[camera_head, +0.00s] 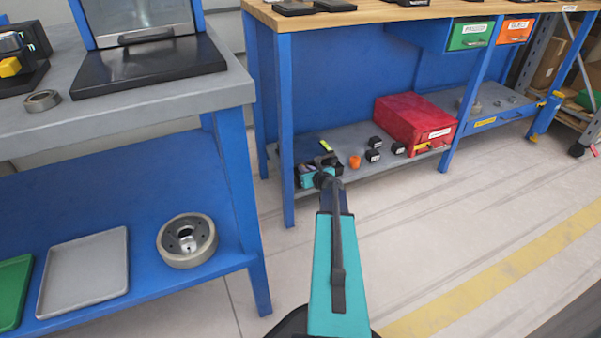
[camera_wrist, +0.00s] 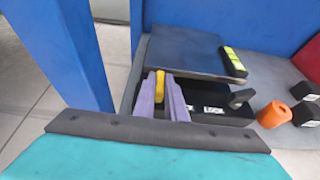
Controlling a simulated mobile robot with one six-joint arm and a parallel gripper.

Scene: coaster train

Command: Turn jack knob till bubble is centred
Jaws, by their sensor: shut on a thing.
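My gripper (camera_wrist: 163,98) reaches down to a low black jack (camera_wrist: 205,105) on the grey lower shelf. Its two purple fingers are closed on a yellow knob (camera_wrist: 160,84), largely covered by them. A dark flat plate (camera_wrist: 185,50) lies just beyond. A yellow-green bubble vial (camera_wrist: 234,62) sits at the plate's right end; it also shows in the head view (camera_head: 326,146). The vial is too small to tell where its bubble is. In the head view my arm hides much of the jack.
A blue table leg (camera_wrist: 68,50) stands close left of my gripper. To the right are an orange piece (camera_wrist: 272,114), black labelled blocks (camera_head: 374,142) and a red case (camera_head: 415,123). The wooden worktop (camera_head: 350,16) is above. The floor (camera_head: 450,215) in front is clear.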

